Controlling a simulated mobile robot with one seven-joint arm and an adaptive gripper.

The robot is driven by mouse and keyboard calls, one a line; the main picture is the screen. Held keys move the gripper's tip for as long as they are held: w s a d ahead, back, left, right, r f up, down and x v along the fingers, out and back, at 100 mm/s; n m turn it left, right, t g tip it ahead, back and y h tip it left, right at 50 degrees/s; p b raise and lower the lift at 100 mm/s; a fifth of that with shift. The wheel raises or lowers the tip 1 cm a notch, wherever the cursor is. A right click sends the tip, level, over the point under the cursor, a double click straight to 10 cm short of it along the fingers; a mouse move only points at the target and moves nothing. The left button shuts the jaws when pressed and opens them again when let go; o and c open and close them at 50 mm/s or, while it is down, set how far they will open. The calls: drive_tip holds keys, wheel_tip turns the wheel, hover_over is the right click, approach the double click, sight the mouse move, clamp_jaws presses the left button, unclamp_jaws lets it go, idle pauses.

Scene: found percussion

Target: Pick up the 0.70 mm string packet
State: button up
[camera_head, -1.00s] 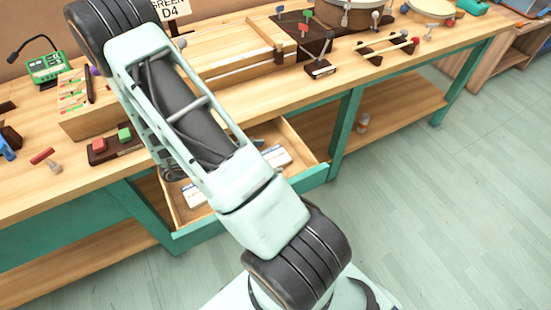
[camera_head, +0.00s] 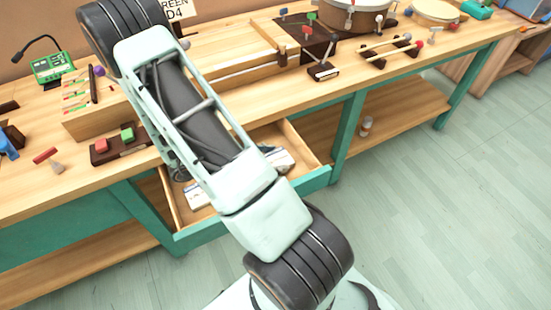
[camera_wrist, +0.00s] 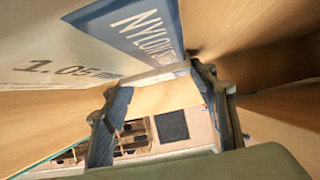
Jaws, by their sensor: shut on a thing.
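My gripper (camera_wrist: 162,96) is low at the drawer, its two dark fingers closed around a thin pale strip (camera_wrist: 157,77) spanning between the tips. Its label is not readable, so I cannot tell which packet it is. A large white packet marked 1.05 with a blue NYLON band (camera_wrist: 85,45) fills the upper left of the wrist view, right by the fingertips. In the head view my arm hides the gripper. A white packet (camera_head: 281,159) shows in the drawer right of my arm, and another (camera_head: 197,196) shows left of it. No 0.70 marking is legible.
The open drawer (camera_head: 315,176) has wooden walls close around the gripper. The workbench top (camera_head: 45,190) above holds a red and green block board (camera_head: 118,145), a green device (camera_head: 53,66), a drum (camera_head: 345,15) and mallets. The floor at right is clear.

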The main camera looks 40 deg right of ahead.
sight(273, 160)
drive_tip(key=shift+r, duration=0.55)
wheel_tip(273, 160, up, 2)
drive_tip(key=shift+r+p, duration=0.25)
drive_tip(key=shift+p, duration=0.45)
drive_tip(key=s+r+p, duration=0.2)
drive_tip(key=s+r, duration=0.1)
drive_tip(key=s, duration=0.1)
drive_tip(key=s+a+r+p, duration=0.1)
drive_tip(key=s+r+p, duration=0.2)
drive_tip(key=s, duration=0.1)
drive_tip(key=s+r+p, duration=0.3)
drive_tip(key=s, duration=0.1)
drive_tip(key=shift+s+a+r, duration=0.15)
drive_tip(key=shift+a+r, duration=0.1)
drive_tip(key=shift+a, duration=0.05)
drive_tip(key=s+p, duration=0.1)
drive_tip(key=p, duration=0.2)
drive_tip(key=shift+s+a, duration=0.1)
drive_tip(key=shift+s, duration=0.1)
